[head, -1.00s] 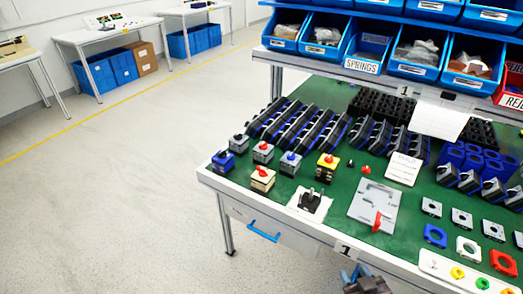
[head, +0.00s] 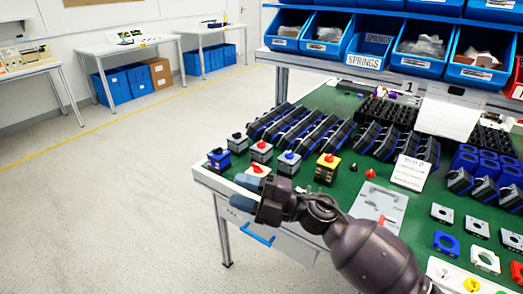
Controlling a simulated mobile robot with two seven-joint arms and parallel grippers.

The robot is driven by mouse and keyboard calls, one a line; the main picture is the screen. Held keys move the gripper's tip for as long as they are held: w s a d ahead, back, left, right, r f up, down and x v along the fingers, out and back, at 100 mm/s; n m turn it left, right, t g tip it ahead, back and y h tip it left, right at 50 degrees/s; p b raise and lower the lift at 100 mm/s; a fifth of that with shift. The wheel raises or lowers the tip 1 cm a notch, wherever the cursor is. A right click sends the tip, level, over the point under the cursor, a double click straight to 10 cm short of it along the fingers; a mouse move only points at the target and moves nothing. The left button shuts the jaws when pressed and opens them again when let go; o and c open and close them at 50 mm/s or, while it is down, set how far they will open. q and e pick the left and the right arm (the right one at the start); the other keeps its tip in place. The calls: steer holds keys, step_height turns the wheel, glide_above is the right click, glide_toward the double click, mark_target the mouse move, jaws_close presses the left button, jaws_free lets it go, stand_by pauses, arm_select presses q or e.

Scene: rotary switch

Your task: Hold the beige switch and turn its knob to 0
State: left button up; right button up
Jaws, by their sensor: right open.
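The beige switch (head: 252,170) with its red knob (head: 257,168) stands near the front left corner of the green-topped workbench. Its lower part is hidden behind my right gripper. My right gripper (head: 244,192) comes in from the lower right and is open, its blue-grey fingertips pointing left. It is just in front of the switch in the picture; I cannot tell whether it touches it. The knob's mark cannot be read at this size. My left gripper is not in view.
Close around stand a blue switch (head: 219,159), a grey switch with a red knob (head: 261,152), a grey switch with a blue knob (head: 288,163) and a yellow switch (head: 327,168). Rows of black and blue parts (head: 300,130) lie behind. Open floor (head: 120,200) is at the left.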

arm_select(q)
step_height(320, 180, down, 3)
steer(key=b, duration=0.3)
arm_select(e)
steer(key=w+a+f+n+g+h+b, duration=0.35)
steer(key=w+f+n+g+h, duration=0.3)
steer(key=n+h, duration=0.25)
arm_select(q)
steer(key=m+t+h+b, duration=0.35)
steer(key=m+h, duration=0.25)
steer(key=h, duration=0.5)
glide_toward(258, 168)
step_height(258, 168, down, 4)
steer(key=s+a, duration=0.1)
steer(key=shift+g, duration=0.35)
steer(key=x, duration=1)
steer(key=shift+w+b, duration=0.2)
steer(key=shift+b, duration=0.15)
arm_select(e)
steer(key=w+d+r+t+h, duration=0.1)
steer(key=w+d+t+h, duration=0.2)
steer(key=w, duration=0.5)
steer(key=w+d+r+t+h, duration=0.2)
steer(key=w+d+t+h, duration=0.1)
steer(key=w+h, duration=0.3)
steer(key=shift+w+d+r+h, duration=0.2)
steer(key=shift+w+d+h, duration=0.2)
steer(key=shift+w+d, duration=0.55)
